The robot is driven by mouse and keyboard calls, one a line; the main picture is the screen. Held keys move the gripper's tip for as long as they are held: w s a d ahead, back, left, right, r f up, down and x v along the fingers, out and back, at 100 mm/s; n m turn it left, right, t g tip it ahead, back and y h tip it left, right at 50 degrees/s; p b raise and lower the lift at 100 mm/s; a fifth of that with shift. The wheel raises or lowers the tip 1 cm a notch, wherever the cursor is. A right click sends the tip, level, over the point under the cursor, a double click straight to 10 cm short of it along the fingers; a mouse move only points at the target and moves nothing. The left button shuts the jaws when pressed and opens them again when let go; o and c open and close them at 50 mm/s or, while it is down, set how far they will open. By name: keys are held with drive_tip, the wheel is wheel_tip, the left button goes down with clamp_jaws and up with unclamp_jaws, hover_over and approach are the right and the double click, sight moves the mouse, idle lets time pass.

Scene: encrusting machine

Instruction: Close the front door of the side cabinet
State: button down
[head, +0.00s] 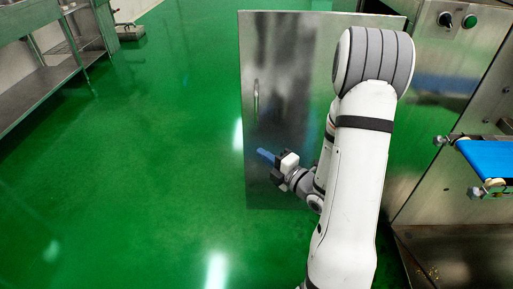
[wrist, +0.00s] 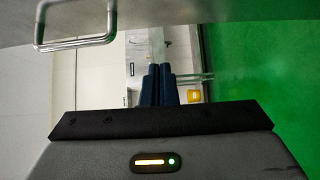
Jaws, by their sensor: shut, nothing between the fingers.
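The front door (head: 290,50) of the side cabinet is a flat steel panel, standing open beside the machine body. Its vertical bar handle (head: 256,97) is near its left edge. My gripper (head: 265,155) is in front of the door's lower left part, below the handle, with blue fingers pointing left. In the wrist view, the fingers (wrist: 158,85) are together and empty. A steel surface, apparently the door (wrist: 180,15), spans the top, and the handle (wrist: 76,42) is at upper left, apart from the fingers. My arm covers the door's right part; contact with the door is unclear.
The steel cabinet body (head: 430,130) stands at the right, with a black knob (head: 445,19) and a green button (head: 470,20). A blue conveyor belt (head: 490,158) juts in at right. A steel shelf table (head: 45,90) is at far left. Green floor (head: 130,180) between is clear.

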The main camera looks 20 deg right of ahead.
drive_tip(key=shift+w+a+b, duration=0.2)
drive_tip(key=shift+w, duration=1.1)
drive_tip(key=shift+w+a+b, duration=0.2)
drive_tip(key=shift+w+a, duration=0.05)
drive_tip(key=shift+w, duration=1.1)
drive_tip(key=shift+w+a+b, duration=0.2)
drive_tip(key=shift+w, duration=1.1)
